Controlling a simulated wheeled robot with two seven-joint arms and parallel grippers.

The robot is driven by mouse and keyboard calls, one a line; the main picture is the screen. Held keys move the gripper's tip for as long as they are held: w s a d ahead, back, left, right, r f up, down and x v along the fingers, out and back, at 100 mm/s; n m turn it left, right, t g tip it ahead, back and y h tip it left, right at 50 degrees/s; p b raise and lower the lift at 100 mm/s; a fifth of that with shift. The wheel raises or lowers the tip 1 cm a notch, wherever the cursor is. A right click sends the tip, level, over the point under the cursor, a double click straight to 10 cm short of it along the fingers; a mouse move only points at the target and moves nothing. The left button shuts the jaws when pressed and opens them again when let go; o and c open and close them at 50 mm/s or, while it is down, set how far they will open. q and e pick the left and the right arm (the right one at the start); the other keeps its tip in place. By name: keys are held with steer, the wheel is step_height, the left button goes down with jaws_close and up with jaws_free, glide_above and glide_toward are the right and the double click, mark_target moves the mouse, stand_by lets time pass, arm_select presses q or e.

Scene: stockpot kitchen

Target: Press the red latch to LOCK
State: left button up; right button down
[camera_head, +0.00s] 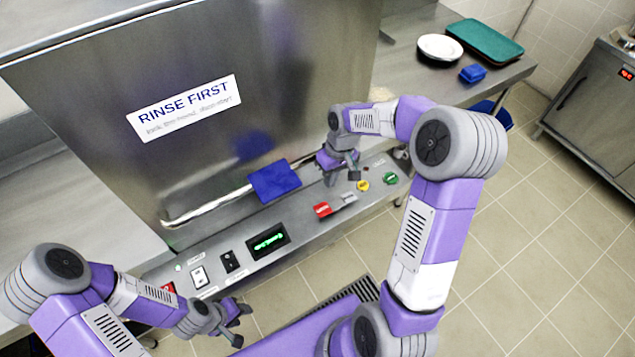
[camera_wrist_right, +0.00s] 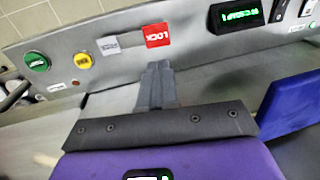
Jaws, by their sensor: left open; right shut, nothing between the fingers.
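The red latch (camera_head: 323,210) is on the control panel along the front of the steel machine. It also shows in the right wrist view (camera_wrist_right: 157,36), with the word LOCK upside down on it. A small grey plate (camera_wrist_right: 109,46) sits beside it. My right gripper (camera_head: 350,172) is over the machine's front ledge, behind the panel. In the right wrist view its fingers (camera_wrist_right: 158,66) are together and empty, with their tips just short of the latch in the picture; I cannot tell the exact gap. My left gripper (camera_head: 241,325) is open and empty, low in front of the panel's left part.
The panel (camera_head: 300,228) also carries a green button (camera_head: 390,178), a yellow button (camera_head: 363,186), a lit green display (camera_head: 268,241) and switches (camera_head: 199,277). A blue block (camera_head: 274,181) is at the door's handle bar. A counter at the back right holds a bowl (camera_head: 440,46) and green tray (camera_head: 485,41).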

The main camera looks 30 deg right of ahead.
mark_target(324, 210)
steer(key=shift+d+r, duration=0.35)
steer(key=shift+r, duration=0.4)
steer(key=shift+s, duration=0.1)
steer(key=f, duration=0.4)
steer(key=a+f+b, duration=0.1)
steer(key=f, duration=0.4)
steer(key=a+f+b, duration=0.1)
steer(key=f, duration=0.4)
steer(key=shift+a, duration=0.1)
